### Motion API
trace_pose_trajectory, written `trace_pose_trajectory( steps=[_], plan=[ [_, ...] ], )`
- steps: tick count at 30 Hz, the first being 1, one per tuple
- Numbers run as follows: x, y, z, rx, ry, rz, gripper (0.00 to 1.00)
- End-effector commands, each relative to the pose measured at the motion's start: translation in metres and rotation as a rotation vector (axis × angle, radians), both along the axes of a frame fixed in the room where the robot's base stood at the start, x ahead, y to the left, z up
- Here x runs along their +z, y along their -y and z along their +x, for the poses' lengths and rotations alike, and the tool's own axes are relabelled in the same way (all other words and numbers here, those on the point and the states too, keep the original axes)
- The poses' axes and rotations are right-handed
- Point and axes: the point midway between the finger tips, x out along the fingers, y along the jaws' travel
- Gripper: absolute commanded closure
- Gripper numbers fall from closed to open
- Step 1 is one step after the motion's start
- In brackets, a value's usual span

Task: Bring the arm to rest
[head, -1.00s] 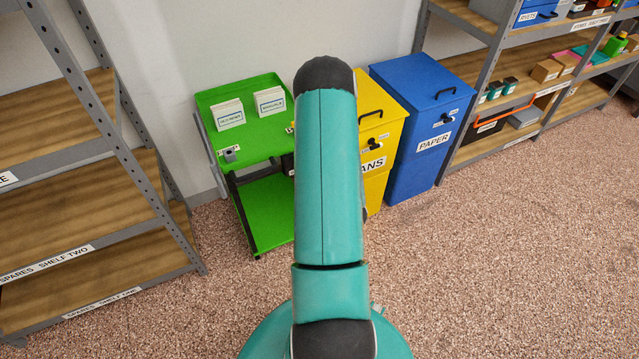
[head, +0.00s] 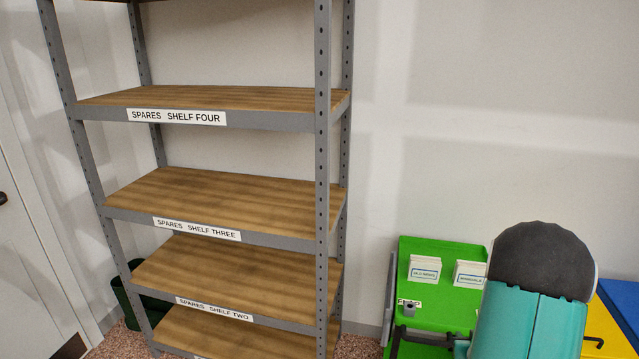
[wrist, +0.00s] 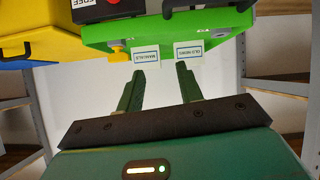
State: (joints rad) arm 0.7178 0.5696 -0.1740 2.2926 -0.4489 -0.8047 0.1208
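My gripper (wrist: 160,68) shows in the wrist view with its two dark green fingers apart and nothing between them. Beyond the fingers is a green cart (wrist: 222,38) with two small labelled boxes, MANUALS (wrist: 146,55) and OLD NEWS (wrist: 189,50). The fingers look apart from the boxes, though the exact distance is hard to tell. In the head view my teal arm (head: 530,325) rises at the lower right and its dark joint hides part of the cart. My gripper does not show in the head view.
A grey metal rack with empty wooden shelves (head: 215,190) stands at left in the head view. The green cart (head: 440,252) stands against the wall. A yellow bin (head: 603,325) and a blue bin (head: 622,300) are at right, partly behind my arm. A door is at far left.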

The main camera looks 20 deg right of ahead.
Motion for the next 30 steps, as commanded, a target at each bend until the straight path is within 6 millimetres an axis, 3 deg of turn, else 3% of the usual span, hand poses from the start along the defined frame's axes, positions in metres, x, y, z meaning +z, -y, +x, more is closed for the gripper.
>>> trace_pose_trajectory(
  steps=[1,6,14,23,30],
  plan=[
    [0.021,-0.012,0.013,0.013,-0.011,-0.006,0.64],
    [0.073,-0.054,0.035,0.034,-0.076,0.007,0.64],
    [0.146,-0.138,0.042,0.088,-0.172,0.052,0.64],
    [0.213,-0.248,0.007,0.194,-0.284,0.125,0.64],
    [0.250,-0.331,-0.054,0.318,-0.389,0.185,0.64]
  ],
)
